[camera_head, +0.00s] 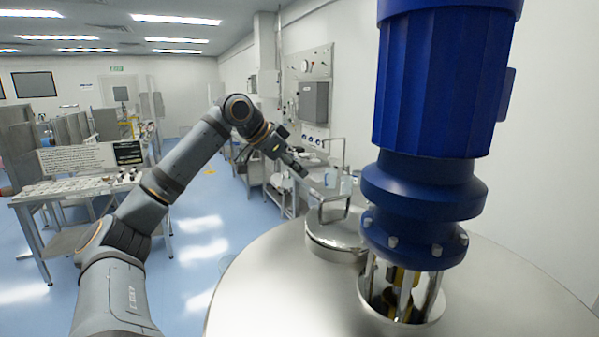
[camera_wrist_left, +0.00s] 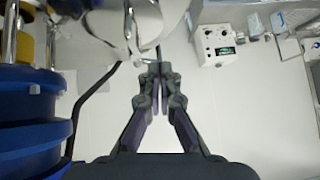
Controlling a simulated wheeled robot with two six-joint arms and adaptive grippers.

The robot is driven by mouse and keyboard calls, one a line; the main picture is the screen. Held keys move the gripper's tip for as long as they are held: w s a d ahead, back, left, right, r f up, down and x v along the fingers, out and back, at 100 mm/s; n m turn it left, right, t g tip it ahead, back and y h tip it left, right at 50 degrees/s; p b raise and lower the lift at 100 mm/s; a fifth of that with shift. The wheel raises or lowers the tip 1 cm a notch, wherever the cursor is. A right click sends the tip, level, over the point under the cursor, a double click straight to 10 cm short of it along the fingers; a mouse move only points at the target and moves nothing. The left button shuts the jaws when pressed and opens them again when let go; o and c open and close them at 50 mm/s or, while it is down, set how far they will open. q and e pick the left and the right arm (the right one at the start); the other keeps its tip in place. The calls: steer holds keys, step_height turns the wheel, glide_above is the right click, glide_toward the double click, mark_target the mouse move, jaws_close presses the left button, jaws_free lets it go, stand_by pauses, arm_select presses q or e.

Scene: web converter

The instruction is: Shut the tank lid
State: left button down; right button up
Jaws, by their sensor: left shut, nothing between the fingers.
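The tank (camera_head: 275,285) has a broad, shiny metal top. A round metal lid (camera_head: 335,238) with a bent metal handle sits on it, left of the blue motor; it looks close to flat, but I cannot tell if it is fully seated. My left gripper (camera_head: 300,171) is above and behind the lid, left of the handle, apart from the lid as far as I can see. In the left wrist view the left gripper (camera_wrist_left: 158,70) is shut and empty, with shiny metal beyond its tips. My right gripper is not in view.
The big blue motor (camera_head: 440,90) stands on the tank top and blocks the right side; it also shows in the left wrist view (camera_wrist_left: 30,125). A bench with parts (camera_head: 75,185) stands at the left. Open blue floor (camera_head: 205,235) lies between them.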

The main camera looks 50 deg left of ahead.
arm_select(q)
steer(key=p, duration=0.3)
glide_above(317, 206)
step_height(317, 206, down, 6)
steer(key=shift+r, duration=0.25)
steer(key=f+b, duration=0.2)
steer(key=f, duration=0.1)
steer(key=shift+s+a+b, duration=0.25)
steer(key=shift+a+b, duration=0.05)
steer(key=shift+b, duration=0.1)
steer(key=shift+f, duration=0.35)
steer(key=shift+w, duration=0.1)
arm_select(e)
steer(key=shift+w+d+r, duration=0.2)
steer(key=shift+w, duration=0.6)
arm_select(q)
steer(key=f+b, duration=0.2)
steer(key=shift+a+f, duration=0.2)
steer(key=shift+f, duration=0.1)
steer(key=shift+f+h, duration=0.1)
steer(key=shift+h, duration=0.3)
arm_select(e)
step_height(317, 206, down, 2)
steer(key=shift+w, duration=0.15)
